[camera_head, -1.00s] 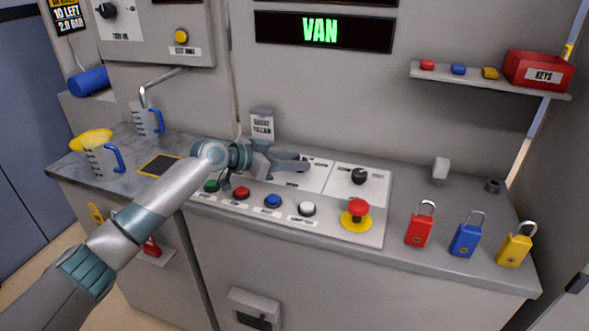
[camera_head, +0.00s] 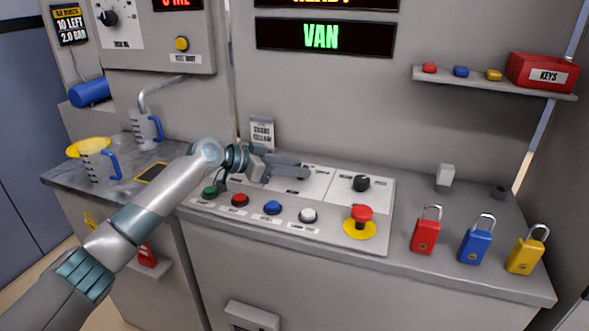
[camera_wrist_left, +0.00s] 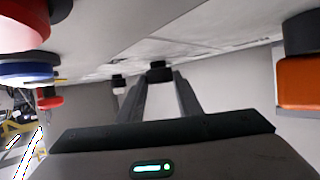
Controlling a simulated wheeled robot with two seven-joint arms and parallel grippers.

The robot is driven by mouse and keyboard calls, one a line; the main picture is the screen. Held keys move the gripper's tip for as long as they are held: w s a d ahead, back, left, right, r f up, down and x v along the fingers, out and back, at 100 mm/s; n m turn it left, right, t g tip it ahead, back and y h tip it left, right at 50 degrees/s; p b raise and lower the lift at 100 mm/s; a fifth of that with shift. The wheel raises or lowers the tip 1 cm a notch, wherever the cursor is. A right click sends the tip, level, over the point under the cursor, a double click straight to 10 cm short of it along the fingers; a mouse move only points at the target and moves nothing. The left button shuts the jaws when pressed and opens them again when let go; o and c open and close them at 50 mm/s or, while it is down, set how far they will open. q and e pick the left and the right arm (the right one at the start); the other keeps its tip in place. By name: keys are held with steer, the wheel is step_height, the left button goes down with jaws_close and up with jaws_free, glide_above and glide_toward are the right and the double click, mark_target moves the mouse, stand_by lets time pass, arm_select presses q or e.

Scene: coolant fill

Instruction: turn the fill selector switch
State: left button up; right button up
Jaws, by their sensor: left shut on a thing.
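My left gripper (camera_head: 290,170) reaches in from the left, low over the white plate on the left of the console panel. In the left wrist view its two fingers (camera_wrist_left: 163,90) have a dark knob, the fill selector switch (camera_wrist_left: 159,71), between their tips. The gripper is shut on this knob, which it mostly hides in the head view; its pointer direction cannot be read. A second black knob (camera_head: 361,183) stands uncovered on the plate to the right. My right gripper is not in view.
Green (camera_head: 210,192), red (camera_head: 240,200), blue (camera_head: 272,207) and white (camera_head: 307,215) buttons line the panel front, with a red mushroom button (camera_head: 361,215) at right. Padlocks (camera_head: 425,235) stand further right. Measuring jugs (camera_head: 100,165) stand at left. A display (camera_head: 322,37) reads VAN.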

arm_select(q)
steer(key=shift+r, duration=0.1)
steer(key=o, duration=1)
steer(key=shift+o, duration=0.2)
steer(key=shift+a, duration=0.1)
steer(key=shift+s+a+r, duration=0.2)
steer(key=shift+s+a, duration=0.1)
steer(key=shift+a, duration=0.25)
steer(key=b+v, duration=0.1)
steer(key=v, duration=1.3)
steer(key=shift+s+a+r+b, duration=0.1)
steer(key=shift+a+r+b, duration=0.1)
steer(key=shift+b, duration=0.2)
steer(key=shift+s+a+r, duration=0.3)
steer(key=shift+a, duration=0.2)
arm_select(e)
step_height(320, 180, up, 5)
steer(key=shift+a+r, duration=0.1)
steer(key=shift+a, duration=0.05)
